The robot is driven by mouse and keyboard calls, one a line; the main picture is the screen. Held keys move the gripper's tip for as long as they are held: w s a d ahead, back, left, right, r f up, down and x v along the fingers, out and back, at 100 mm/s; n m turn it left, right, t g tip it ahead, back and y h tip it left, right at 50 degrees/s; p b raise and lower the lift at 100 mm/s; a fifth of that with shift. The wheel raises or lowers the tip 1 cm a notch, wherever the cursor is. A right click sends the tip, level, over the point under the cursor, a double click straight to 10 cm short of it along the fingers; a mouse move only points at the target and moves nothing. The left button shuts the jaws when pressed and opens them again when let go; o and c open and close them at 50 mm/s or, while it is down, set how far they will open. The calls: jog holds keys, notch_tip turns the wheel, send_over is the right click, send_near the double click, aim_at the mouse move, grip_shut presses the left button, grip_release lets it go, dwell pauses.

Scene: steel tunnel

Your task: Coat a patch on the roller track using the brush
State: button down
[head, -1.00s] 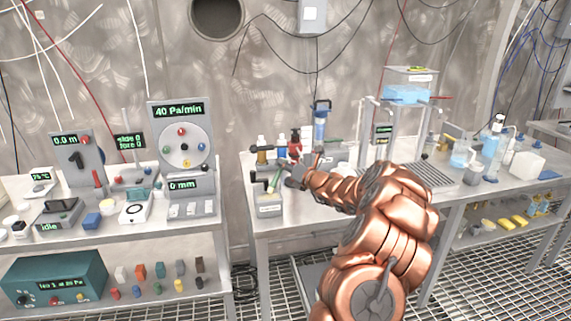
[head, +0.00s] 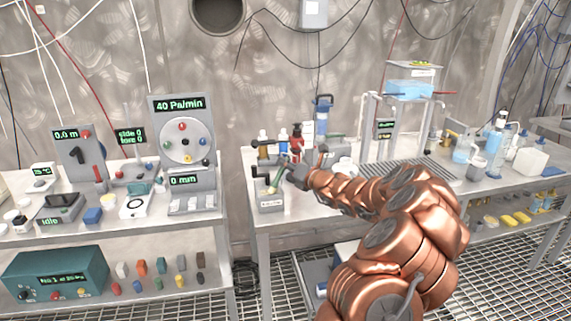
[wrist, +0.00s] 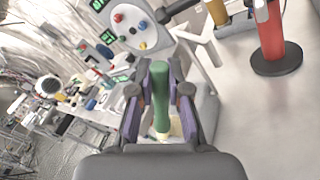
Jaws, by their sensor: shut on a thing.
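My gripper (wrist: 160,100) is shut on a green handle (wrist: 161,88), which looks like the brush's; its lower end and bristles are not clear. In the head view my gripper (head: 285,178) is at the left end of the right-hand bench, and the green handle (head: 275,183) shows beside it. The handle is over a small grey box (head: 271,203); I cannot tell whether the brush's lower end is inside it. A flat grey ribbed strip (head: 408,172) on the bench, right of my arm, looks like the roller track. I cannot make out a coated patch.
Small bottles (head: 283,138) and a blue cylinder (head: 322,115) stand behind my gripper. A frame holds a blue tank (head: 410,90) behind the ribbed strip. Bottles and a white container (head: 530,161) stand at the right. A separate instrument bench (head: 110,235) is at the left.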

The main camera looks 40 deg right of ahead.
jog(key=shift+w+a, duration=0.2)
jog(key=shift+a, duration=0.35)
jog(key=shift+w+d+r+p, duration=0.1)
jog(key=shift+w+d+p, duration=0.1)
jog(key=shift+w+p, duration=0.35)
jog(key=w+p, duration=0.1)
jog(key=w+d+p, duration=0.1)
jog(key=shift+w+f+p, duration=0.2)
jog(key=shift+w+p, duration=0.05)
jog(key=shift+p, duration=0.1)
jog(key=shift+d, duration=0.15)
notch_tip(320, 180, up, 6)
jog(key=p, duration=0.4)
